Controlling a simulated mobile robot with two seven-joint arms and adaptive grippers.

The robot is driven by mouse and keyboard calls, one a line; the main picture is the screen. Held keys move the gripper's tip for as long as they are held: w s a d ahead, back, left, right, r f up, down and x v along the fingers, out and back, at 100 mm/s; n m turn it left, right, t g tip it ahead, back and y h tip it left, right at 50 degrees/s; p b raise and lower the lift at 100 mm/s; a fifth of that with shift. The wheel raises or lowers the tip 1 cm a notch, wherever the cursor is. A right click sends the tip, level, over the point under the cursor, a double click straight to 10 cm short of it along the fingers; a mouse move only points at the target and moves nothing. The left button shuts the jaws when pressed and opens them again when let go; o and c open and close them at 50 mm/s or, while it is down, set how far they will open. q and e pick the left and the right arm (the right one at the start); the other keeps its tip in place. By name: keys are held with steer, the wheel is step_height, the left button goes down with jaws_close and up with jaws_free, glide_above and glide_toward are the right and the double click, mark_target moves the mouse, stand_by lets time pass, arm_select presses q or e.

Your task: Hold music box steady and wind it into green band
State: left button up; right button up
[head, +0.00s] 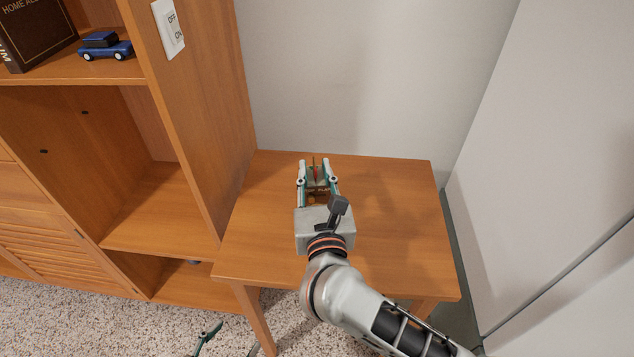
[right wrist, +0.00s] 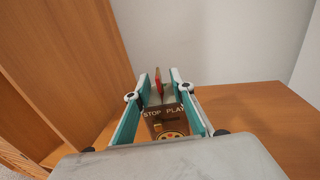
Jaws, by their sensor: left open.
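A small music box stands on the wooden side table (head: 385,230). In the right wrist view its brown front (right wrist: 165,120) shows the words STOP PLAY and a round coloured dial, partly cut off below. My right gripper (head: 317,174) reaches over the table with one finger on each side of the box, and the box fills the gap between the fingertips. My left gripper (head: 206,339) is open, low over the carpet, mostly out of frame and away from the box.
A wooden shelf unit (head: 185,125) stands against the table's left side, with a blue toy car (head: 104,46), a dark book (head: 38,30) and an OFF/ON switch plate (head: 169,28). Walls close the back and right. The tabletop around the box is clear.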

steer(key=shift+w, duration=0.15)
steer(key=shift+c, duration=0.3)
stand_by(0.4)
jaws_close()
stand_by(1.0)
